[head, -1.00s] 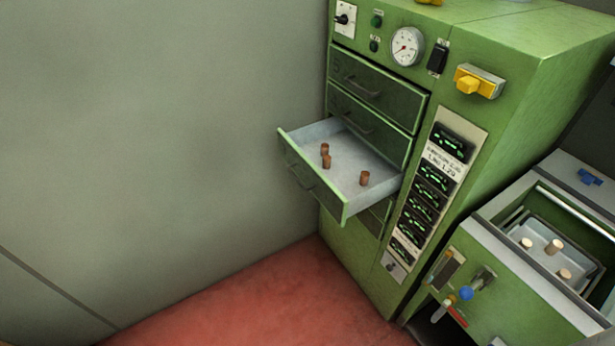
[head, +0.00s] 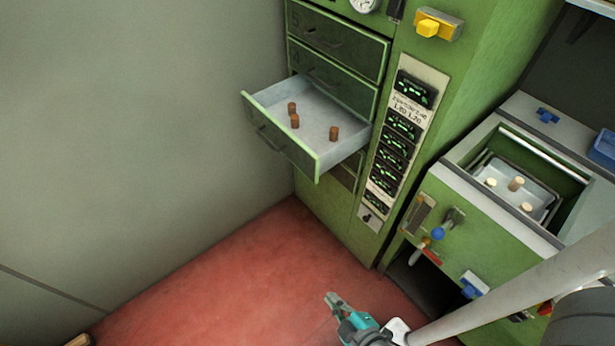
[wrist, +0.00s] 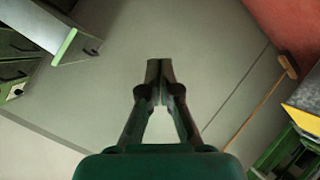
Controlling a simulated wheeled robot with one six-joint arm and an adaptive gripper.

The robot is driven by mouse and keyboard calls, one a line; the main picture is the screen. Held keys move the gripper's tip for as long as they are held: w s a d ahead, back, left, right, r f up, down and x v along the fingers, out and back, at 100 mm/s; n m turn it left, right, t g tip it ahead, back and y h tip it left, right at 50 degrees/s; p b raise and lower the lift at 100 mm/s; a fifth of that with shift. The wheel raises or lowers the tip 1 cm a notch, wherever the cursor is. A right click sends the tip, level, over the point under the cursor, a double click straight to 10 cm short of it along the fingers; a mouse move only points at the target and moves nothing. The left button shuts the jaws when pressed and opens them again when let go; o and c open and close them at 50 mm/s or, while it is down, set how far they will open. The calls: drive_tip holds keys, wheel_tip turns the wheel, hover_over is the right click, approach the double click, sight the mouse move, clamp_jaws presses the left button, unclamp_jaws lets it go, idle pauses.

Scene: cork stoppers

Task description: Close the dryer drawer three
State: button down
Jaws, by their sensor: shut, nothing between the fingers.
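The green dryer cabinet has a column of drawers. One drawer (head: 290,150) is pulled out, with a pale grey inside and a green front with a handle (head: 268,138). It holds 3 brown cork stoppers (head: 334,133). Two closed drawers (head: 335,85) sit above it, and another lies partly hidden below it. My gripper (head: 334,298) is low in front of the cabinet, below and apart from the open drawer. In the wrist view, my gripper (wrist: 160,70) is shut and empty, and the open drawer (wrist: 70,40) shows at the upper left.
A green unit (head: 480,215) with an open tank of pale corks stands to the right. A grey wall (head: 120,130) is close on the left. The red floor (head: 230,285) before the cabinet is clear. A broom-like tool (wrist: 287,66) shows in the wrist view.

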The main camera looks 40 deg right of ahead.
sight(362, 138)
drive_tip(key=w+d+r+n+h, duration=0.15)
drive_tip(key=w+r+h, duration=0.35)
drive_tip(key=w, duration=0.6)
drive_tip(key=w+d+r+h, duration=0.25)
drive_tip(key=w+h, duration=0.35)
drive_tip(key=w, duration=0.5)
drive_tip(key=shift+t, duration=0.4)
drive_tip(key=shift+s+d+r+x, duration=0.1)
drive_tip(key=shift+s+d+x, duration=0.25)
drive_tip(key=shift+x, duration=1.6)
drive_tip(key=shift+s+d+r+x, duration=0.15)
drive_tip(key=shift+s+d+x, duration=0.2)
drive_tip(key=shift+x, duration=1.65)
drive_tip(key=shift+s+d+r+x, duration=0.1)
drive_tip(key=shift+s+d+x, duration=0.2)
drive_tip(key=shift+x, duration=1.65)
drive_tip(key=shift+d, duration=0.15)
drive_tip(key=d, duration=2.1)
drive_tip(key=shift+w, duration=0.35)
drive_tip(key=shift+d+r, duration=0.1)
drive_tip(key=shift+d, duration=0.15)
